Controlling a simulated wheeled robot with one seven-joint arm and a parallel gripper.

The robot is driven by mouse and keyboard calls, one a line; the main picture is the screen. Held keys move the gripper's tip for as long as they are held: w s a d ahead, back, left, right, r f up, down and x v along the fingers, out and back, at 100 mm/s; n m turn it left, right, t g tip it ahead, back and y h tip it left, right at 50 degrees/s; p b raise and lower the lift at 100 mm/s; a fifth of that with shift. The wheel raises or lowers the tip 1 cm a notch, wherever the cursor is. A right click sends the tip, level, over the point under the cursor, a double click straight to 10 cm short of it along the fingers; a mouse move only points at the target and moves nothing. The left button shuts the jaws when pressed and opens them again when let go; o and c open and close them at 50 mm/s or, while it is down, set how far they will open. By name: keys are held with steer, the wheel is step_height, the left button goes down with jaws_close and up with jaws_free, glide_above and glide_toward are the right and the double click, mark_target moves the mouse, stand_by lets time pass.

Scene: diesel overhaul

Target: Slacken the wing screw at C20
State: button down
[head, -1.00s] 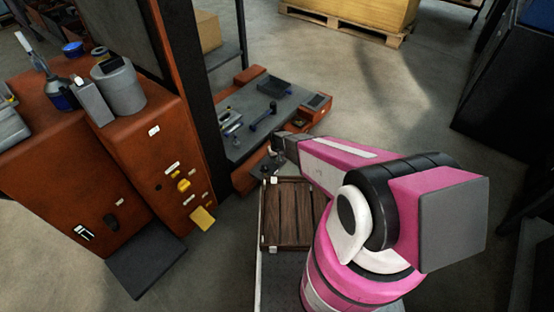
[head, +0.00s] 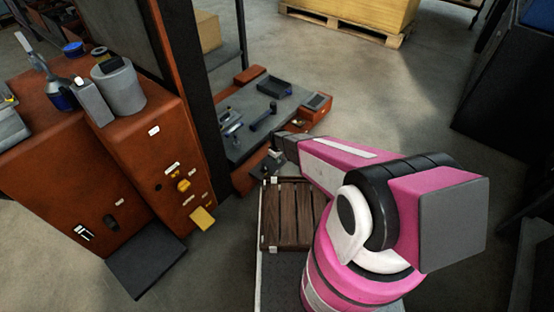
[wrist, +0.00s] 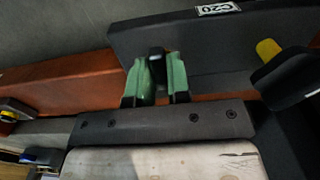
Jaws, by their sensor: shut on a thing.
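The C20 label (wrist: 218,8) is a white tag on a dark grey plate (wrist: 195,36) in the wrist view. A small black part, which looks like the wing screw (wrist: 156,53), stands at the plate's lower edge just left of the label. My gripper (wrist: 158,72) has two green fingers, one on each side of this part, and is shut on it. The fingers hide most of the screw, so its wing angle cannot be told. In the head view my wrist (head: 287,146) is at the near edge of the low bench, and the fingertips are too small to make out.
A black part with a yellow end (wrist: 267,49) is close to the right of my fingers. An orange beam (wrist: 75,80) runs behind them. In the head view a slatted wooden crate (head: 290,225) stands below my forearm; an orange cabinet (head: 150,140) is left.

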steer(key=shift+n, duration=0.6)
steer(key=shift+n, duration=1)
steer(key=c, duration=1.4)
jaws_free()
steer(key=shift+n, duration=0.4)
steer(key=o, duration=0.5)
steer(key=shift+c, duration=0.2)
steer(key=shift+r, duration=0.1)
steer(key=shift+r, duration=2.2)
